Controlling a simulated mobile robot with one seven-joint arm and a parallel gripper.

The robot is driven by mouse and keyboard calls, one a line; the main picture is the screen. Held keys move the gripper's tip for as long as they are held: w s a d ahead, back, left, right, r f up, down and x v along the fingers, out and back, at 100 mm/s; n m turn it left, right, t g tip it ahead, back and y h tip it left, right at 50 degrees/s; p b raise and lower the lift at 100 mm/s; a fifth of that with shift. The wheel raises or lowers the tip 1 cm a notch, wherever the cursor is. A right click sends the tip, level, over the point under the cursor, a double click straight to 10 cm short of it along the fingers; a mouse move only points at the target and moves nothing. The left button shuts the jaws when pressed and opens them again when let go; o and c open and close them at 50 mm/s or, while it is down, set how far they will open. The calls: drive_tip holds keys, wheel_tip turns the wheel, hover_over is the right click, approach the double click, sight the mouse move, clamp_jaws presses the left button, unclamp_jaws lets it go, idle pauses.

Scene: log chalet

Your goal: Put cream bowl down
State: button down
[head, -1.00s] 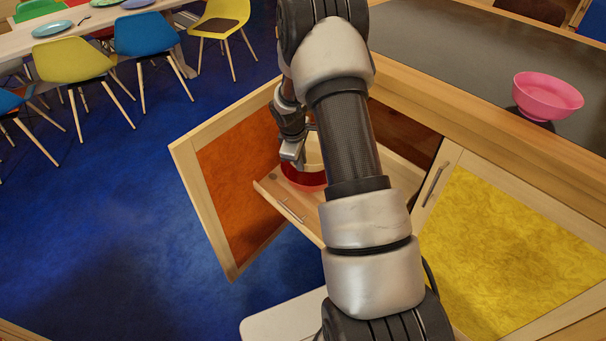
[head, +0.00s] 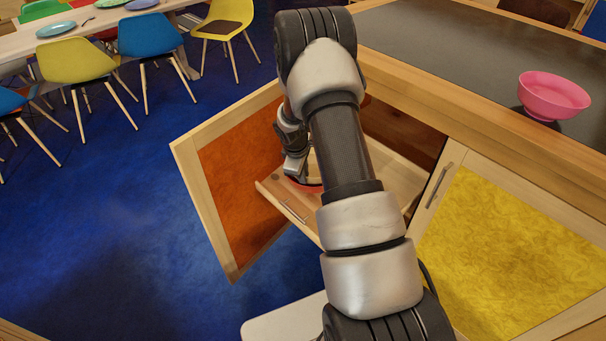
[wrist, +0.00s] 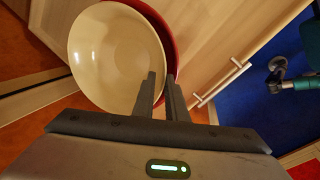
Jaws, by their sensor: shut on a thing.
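The cream bowl (wrist: 115,60) is tilted in the wrist view, with its open inside facing the camera. My gripper (wrist: 163,78) is shut on its rim, one finger inside the bowl. A red bowl (wrist: 169,38) shows just behind and around the cream bowl's edge; whether the two touch is unclear. In the head view my gripper (head: 294,168) is low over the pulled-out wooden drawer (head: 279,197), at the red bowl (head: 309,188). The cream bowl is hidden or too small to tell there.
An open orange-panelled door (head: 240,185) stands left of the drawer. A yellow-panelled door (head: 510,250) is to the right. A pink bowl (head: 553,97) sits on the dark countertop (head: 440,50) above. Chairs and a table are at the far left.

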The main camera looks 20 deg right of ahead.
drive_tip(key=shift+f, duration=0.25)
drive_tip(key=c, duration=1.8)
unclamp_jaws()
drive_tip(key=shift+s, duration=0.1)
drive_tip(key=shift+o, duration=0.2)
